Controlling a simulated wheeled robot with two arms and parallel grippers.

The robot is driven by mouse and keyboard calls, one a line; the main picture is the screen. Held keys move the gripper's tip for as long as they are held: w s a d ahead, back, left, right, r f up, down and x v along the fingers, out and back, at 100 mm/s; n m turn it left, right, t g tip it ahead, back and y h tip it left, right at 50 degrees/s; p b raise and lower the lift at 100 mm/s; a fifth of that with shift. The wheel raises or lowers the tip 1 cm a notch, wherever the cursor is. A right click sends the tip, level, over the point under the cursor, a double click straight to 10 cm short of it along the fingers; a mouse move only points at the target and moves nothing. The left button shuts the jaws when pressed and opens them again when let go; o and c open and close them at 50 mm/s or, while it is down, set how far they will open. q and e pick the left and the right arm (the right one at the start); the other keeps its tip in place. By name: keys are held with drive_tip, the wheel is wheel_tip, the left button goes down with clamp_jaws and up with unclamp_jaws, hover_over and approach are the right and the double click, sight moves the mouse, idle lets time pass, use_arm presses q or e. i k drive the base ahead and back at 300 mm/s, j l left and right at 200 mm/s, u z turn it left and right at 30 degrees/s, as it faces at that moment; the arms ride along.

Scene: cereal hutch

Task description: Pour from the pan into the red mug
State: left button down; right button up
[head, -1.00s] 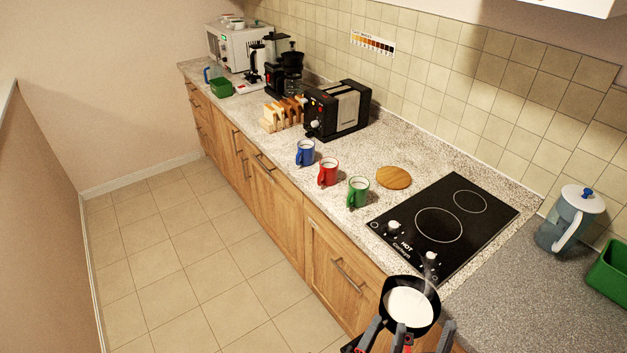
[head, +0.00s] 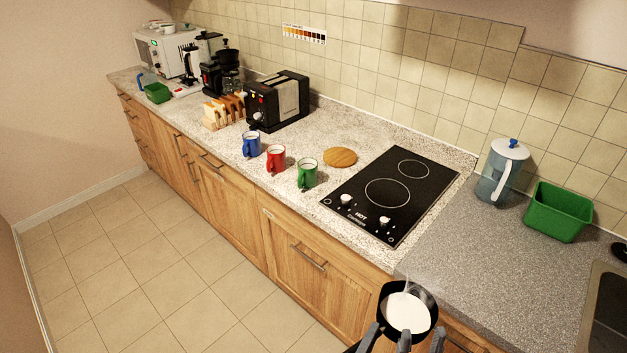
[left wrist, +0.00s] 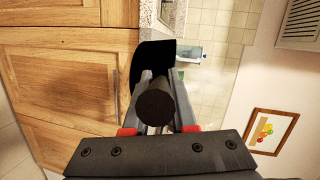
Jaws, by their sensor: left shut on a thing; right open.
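The dark pan (head: 383,292), holding white liquid (head: 406,312) with faint steam above it, is at the bottom of the head view, in front of the counter edge. It looks roughly level. My left gripper (head: 386,340) is shut on its handle (left wrist: 155,104), whose round end faces the left wrist camera. My right gripper (head: 437,342) is open, just right of the left one, mostly cut off by the frame. The red mug (head: 276,159) stands upright on the counter, between the blue mug (head: 251,145) and green mug (head: 307,174), well apart from the pan.
The black hob (head: 390,215) lies between the mugs and the grey counter (head: 470,265). A round wooden board (head: 340,157) lies behind the green mug. A toaster (head: 278,102), water jug (head: 502,172) and green bin (head: 558,210) stand further back. The near grey counter is clear.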

sight(276, 162)
drive_tip(key=z, duration=0.45)
drive_tip(key=j+z, duration=0.15)
drive_tip(key=z, duration=0.3)
drive_tip(key=j+z, duration=0.1)
drive_tip(key=z, duration=0.35)
drive_tip(key=k+j, duration=0.1)
drive_tip(key=j, duration=0.65)
drive_tip(key=j+z, duration=0.1)
drive_tip(key=j, duration=0.65)
drive_tip(key=k, duration=0.05)
